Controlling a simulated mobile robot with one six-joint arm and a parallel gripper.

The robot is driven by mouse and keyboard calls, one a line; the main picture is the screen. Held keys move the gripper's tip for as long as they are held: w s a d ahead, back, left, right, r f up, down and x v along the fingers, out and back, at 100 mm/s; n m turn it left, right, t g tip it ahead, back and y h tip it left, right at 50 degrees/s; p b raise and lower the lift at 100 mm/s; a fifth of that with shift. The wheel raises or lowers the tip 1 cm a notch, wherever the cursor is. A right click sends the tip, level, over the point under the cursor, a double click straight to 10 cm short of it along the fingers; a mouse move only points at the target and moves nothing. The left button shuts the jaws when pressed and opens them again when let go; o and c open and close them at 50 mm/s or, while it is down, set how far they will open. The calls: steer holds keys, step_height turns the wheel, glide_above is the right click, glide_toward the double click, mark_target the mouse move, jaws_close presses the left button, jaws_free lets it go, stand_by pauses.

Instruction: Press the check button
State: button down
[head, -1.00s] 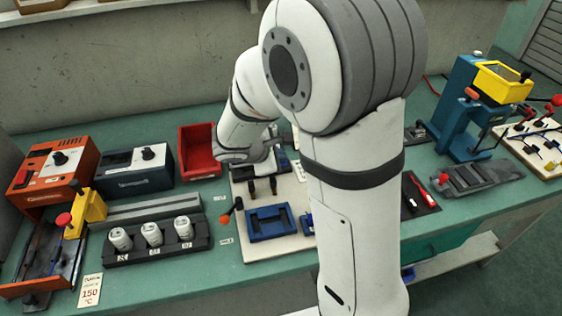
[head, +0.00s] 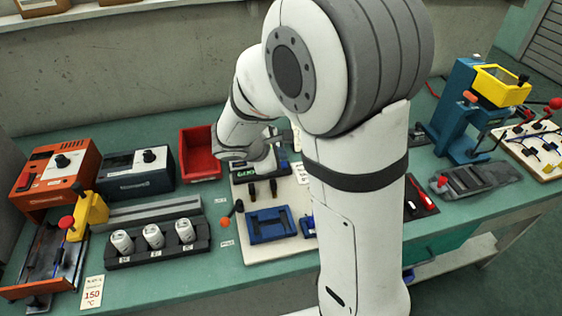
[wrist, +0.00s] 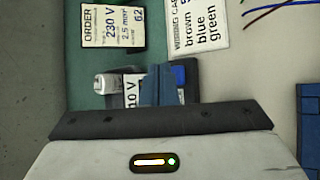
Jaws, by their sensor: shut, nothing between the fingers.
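The check unit (head: 243,173) stands at the back of the pale board, under my wrist, with green text on its small display. I cannot clearly make out the check button; my arm hides part of the unit in the head view. In the wrist view, my gripper (wrist: 158,86) is shut and empty. Its blue-grey fingers hide part of a label reading "10 V" and a bright blue part (wrist: 181,76) beside them. I cannot tell whether the fingertips touch the button.
The pale board (head: 285,251) carries a blue fixture (head: 268,226) and two dark upright pegs. A red bin (head: 198,160) stands left of it. A black rack (head: 160,250) holds several white cylinders. An order card (wrist: 112,27) and a wiring card (wrist: 200,25) lie near my gripper.

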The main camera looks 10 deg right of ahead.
steer(key=shift+r, duration=0.1)
step_height(320, 180, up, 5)
steer(key=p, duration=0.3)
steer(key=shift+p, duration=0.4)
stand_by(0.5)
steer(key=s+r+m+g+y+p, duration=0.1)
steer(key=s+r+m+y, duration=0.2)
steer(key=s+m, duration=0.5)
steer(key=s+r+m+g+y+p, duration=0.1)
steer(key=s+r+m+y, duration=0.3)
steer(key=s+m, duration=0.4)
steer(key=s+r+p, duration=0.1)
steer(key=s, duration=0.3)
steer(key=shift+s+d+r+g, duration=0.3)
steer(key=shift+r+g, duration=0.05)
steer(key=shift+g, duration=0.05)
stand_by(0.9)
